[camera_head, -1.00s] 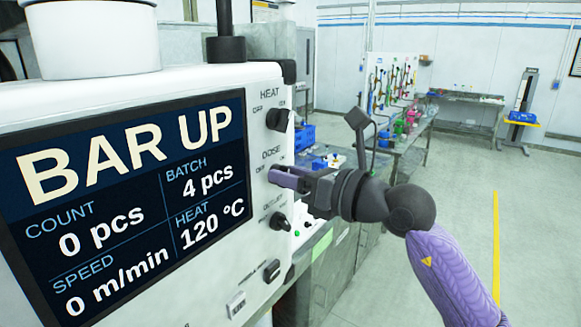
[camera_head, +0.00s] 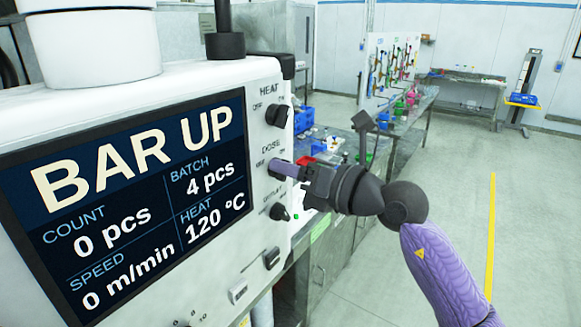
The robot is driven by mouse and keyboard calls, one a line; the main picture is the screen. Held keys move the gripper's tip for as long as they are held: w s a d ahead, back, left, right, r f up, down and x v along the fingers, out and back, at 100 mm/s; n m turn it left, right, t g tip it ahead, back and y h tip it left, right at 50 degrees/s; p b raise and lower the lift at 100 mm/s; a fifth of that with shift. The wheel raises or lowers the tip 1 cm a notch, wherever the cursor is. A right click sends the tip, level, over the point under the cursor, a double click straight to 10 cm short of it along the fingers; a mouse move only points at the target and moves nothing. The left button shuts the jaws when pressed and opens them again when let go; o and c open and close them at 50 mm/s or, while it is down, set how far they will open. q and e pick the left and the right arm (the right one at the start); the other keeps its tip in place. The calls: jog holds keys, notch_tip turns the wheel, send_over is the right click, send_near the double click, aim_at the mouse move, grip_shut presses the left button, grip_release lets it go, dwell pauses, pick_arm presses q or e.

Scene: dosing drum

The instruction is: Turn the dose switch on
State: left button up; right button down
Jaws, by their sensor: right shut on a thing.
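The white machine (camera_head: 262,88) stands at the left with a dark display reading BAR UP, count 0 pcs, batch 4 pcs, speed 0 m/min and heat 120 °C. The dose switch sits on its right-hand panel under the DOSE label (camera_head: 271,148), and it is hidden by my right gripper's fingers. Which way the dose switch points cannot be seen. My left gripper is not in view.
The black heat knob (camera_head: 277,115) is just above the gripper, and another black knob (camera_head: 279,212) is close below it. A lower black switch (camera_head: 271,258) is further down. A workbench with blue bins (camera_head: 303,119) stands behind. The floor at right is clear.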

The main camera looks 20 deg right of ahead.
jog(key=shift+c, duration=1.4)
grip_release()
jog(key=b+v, duration=0.4)
jog(key=v, duration=0.6)
jog(key=shift+b, duration=0.35)
